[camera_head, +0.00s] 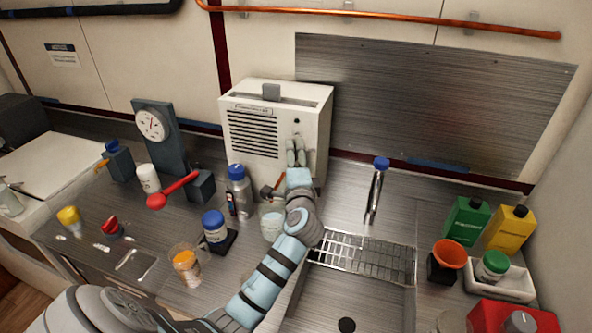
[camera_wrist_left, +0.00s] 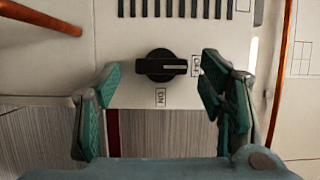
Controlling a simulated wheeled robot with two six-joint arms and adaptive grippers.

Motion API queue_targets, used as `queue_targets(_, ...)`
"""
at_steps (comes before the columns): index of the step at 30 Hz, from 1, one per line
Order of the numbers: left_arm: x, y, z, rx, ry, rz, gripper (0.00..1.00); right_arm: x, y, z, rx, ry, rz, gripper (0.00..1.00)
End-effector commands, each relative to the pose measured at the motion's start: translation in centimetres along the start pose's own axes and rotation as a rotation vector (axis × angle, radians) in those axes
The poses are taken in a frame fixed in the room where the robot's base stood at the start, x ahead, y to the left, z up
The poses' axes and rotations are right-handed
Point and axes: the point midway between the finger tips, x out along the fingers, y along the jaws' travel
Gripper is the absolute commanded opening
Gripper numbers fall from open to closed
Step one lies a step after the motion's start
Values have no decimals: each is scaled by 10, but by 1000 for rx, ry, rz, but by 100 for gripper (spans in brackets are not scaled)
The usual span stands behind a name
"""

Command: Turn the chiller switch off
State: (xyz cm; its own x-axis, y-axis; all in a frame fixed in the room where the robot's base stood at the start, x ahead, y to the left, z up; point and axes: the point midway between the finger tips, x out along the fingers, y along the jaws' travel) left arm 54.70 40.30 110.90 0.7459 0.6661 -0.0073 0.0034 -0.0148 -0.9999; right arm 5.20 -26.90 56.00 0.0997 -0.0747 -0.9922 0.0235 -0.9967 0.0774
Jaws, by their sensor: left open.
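The chiller is a white box (camera_head: 262,112) with dark vent slots, standing at the back of the counter against the wall. In the left wrist view its switch is a black rotary knob (camera_wrist_left: 161,66) below the vent slots. The knob's bar lies level, its white mark pointing right at a label partly hidden by a finger. Another label (camera_wrist_left: 160,97), turned sideways, sits below the knob. My left gripper (camera_head: 296,153) is in front of the chiller's right part; in the wrist view its open fingers (camera_wrist_left: 158,78) stand on either side of the knob, visibly apart from it. My right gripper is out of view.
A blue-capped steel bottle (camera_head: 239,190), a dial gauge stand (camera_head: 160,135) and a red-handled lever (camera_head: 175,189) stand left of the arm. A sink with a drain rack (camera_head: 365,258) and a tap (camera_head: 375,190) lie to the right. Green and yellow bottles stand far right.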

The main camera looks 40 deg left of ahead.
Motion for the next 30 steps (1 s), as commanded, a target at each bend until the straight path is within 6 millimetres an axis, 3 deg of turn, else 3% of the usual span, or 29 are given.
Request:
queue_targets(6,-60,2,0,-5,0,5,63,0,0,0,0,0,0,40)
queue_targets(12,-97,1,1,-3,0,4,63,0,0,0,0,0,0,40)
queue_targets(30,-101,0,0,-1,0,1,63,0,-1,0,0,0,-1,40)
